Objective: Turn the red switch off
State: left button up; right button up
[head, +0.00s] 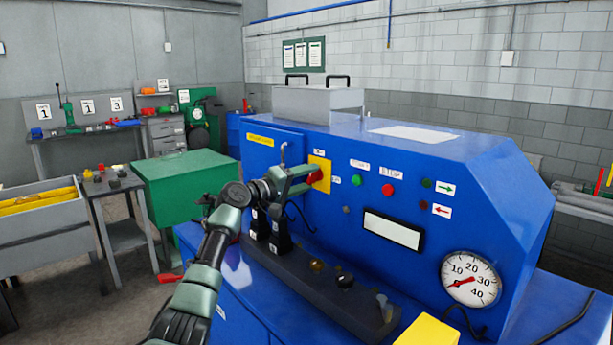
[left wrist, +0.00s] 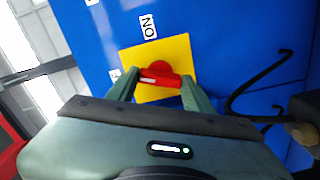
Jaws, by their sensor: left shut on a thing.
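The red switch (head: 315,177) is a rotary knob on a yellow plate (head: 322,164) at the left of the blue machine's front panel. In the left wrist view the red switch (left wrist: 160,76) sits on the yellow plate (left wrist: 181,50), with an "ON" label (left wrist: 147,26) just beyond the plate's edge. A second label is partly hidden by a finger. My left gripper (head: 314,178) reaches the knob, and its green fingers (left wrist: 160,84) are closed on either side of the knob's bar. My right gripper is not in view.
The blue machine (head: 430,170) also bears a green button (head: 355,163), a red button (head: 388,190), small lamps and a dial gauge (head: 471,279). Black levers (head: 280,238) and a dark ledge (head: 320,283) lie below my left gripper. A green cabinet (head: 185,180) stands left.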

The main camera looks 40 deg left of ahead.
pick_arm(q)
jog(key=n+p, duration=0.2)
jog(key=n, duration=0.2)
jog(key=shift+n, duration=0.4)
dwell(0.4)
jog(key=o, duration=1.4)
jog(key=shift+a, duration=0.1)
jog(key=shift+s, duration=0.15)
